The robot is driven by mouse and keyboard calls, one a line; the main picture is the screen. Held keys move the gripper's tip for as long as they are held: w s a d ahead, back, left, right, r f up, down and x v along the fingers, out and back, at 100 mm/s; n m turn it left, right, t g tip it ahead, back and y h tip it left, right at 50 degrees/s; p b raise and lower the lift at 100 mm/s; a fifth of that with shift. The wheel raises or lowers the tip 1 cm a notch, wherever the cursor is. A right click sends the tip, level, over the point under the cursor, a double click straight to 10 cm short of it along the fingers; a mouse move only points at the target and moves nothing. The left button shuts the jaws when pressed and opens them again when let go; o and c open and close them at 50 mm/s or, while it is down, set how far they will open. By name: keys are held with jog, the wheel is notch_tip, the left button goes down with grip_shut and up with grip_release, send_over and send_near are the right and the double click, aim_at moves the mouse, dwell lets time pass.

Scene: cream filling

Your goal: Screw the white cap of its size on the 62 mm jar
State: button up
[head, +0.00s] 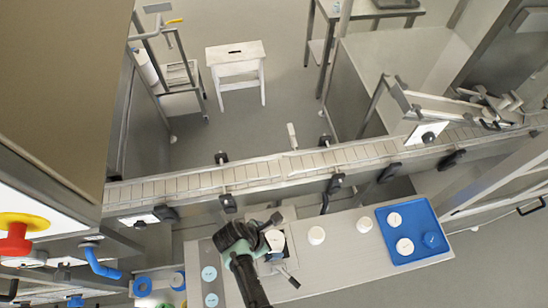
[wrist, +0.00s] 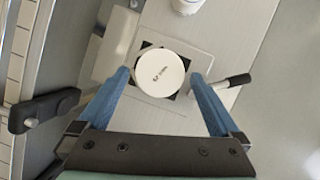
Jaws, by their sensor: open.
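A round white cap or lid (wrist: 159,72) with small dark print, too small to read surely, sits level over a dark square holder in the wrist view. It also shows in the head view (head: 275,240); any jar body under it is hidden. My gripper (wrist: 161,82) is open, its blue fingers to either side of the white disc with a gap on each side. White jars (head: 316,235) and (head: 364,226) stand to the right on the bench. A blue tray (head: 417,258) holds white round caps (head: 394,219) and (head: 405,246) and a blue one (head: 431,240).
A clamp handle (wrist: 234,80) sticks out right of the holder. The conveyor (head: 250,175) runs behind the bench, with dark clamps (head: 228,203) on its near rail. Light blue discs (head: 209,273) lie left of my arm. The bench front between holder and tray is clear.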

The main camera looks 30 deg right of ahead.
jog(key=n+p, duration=0.1)
jog(key=n+t+p, duration=0.1)
jog(key=n, duration=0.1)
jog(key=shift+s+r, duration=0.15)
jog(key=shift+s, duration=0.05)
jog(key=shift+s+n+t+y, duration=0.1)
jog(key=shift+n+t+y, duration=0.4)
jog(key=shift+n, duration=0.9)
jog(key=c, duration=1.2)
jog(key=shift+o, duration=0.2)
jog(key=m, duration=0.2)
jog(key=m+b, duration=0.1)
jog(key=shift+w+f+g+h, duration=0.25)
jog(key=shift+w+g+h, duration=0.05)
jog(key=shift+g+h, duration=0.1)
jog(key=shift+r+m+g+b, duration=0.1)
jog(key=shift+m+g+b, duration=0.35)
jog(key=shift+m, duration=0.95)
